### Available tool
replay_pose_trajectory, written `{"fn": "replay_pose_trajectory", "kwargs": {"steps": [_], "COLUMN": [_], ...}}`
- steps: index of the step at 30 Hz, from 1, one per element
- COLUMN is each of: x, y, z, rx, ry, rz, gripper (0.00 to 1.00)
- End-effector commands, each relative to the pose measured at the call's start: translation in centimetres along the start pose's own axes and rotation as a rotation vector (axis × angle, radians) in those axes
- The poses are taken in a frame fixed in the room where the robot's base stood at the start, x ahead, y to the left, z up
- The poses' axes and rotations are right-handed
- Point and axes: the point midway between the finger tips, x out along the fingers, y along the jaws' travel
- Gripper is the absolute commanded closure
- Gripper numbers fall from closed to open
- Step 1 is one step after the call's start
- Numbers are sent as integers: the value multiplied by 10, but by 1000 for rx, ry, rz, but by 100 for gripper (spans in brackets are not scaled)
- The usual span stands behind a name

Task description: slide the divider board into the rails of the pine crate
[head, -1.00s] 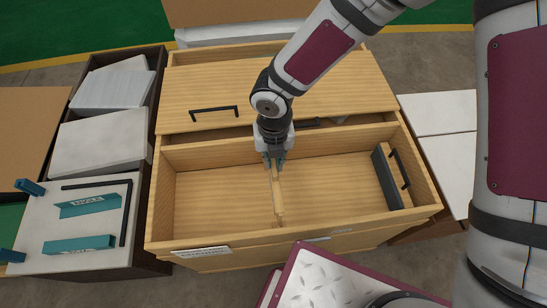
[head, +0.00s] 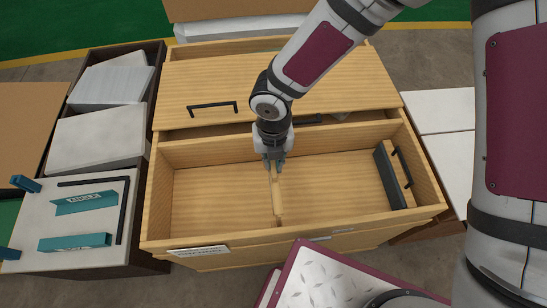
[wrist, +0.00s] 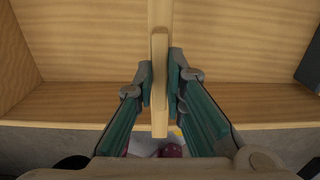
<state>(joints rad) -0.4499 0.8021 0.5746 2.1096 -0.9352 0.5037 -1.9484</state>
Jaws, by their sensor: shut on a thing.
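The pine crate (head: 160,200) is an open, box-like drawer below the cabinet top. The divider board (head: 277,200) is a narrow strip of light wood seen nearly edge-on inside the crate, running between the back and front walls near the middle. My gripper (head: 273,164) is over the back part of the crate, shut on the board. In the wrist view, teal fingers (wrist: 160,85) press on both sides of the board (wrist: 160,110). The rails cannot be made out, and I cannot tell whether the board sits in them.
The wooden top (head: 300,85) with a black handle lies behind the crate. Teal angle pieces (head: 85,203) and a black bar lie on a pale surface at left.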

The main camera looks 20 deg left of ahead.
Motion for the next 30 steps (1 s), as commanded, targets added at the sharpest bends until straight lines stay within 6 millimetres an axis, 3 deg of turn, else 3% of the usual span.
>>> {"fn": "replay_pose_trajectory", "kwargs": {"steps": [30], "x": [23], "y": [0], "z": [0], "rx": [0], "ry": [0], "rz": [0], "gripper": [100]}}
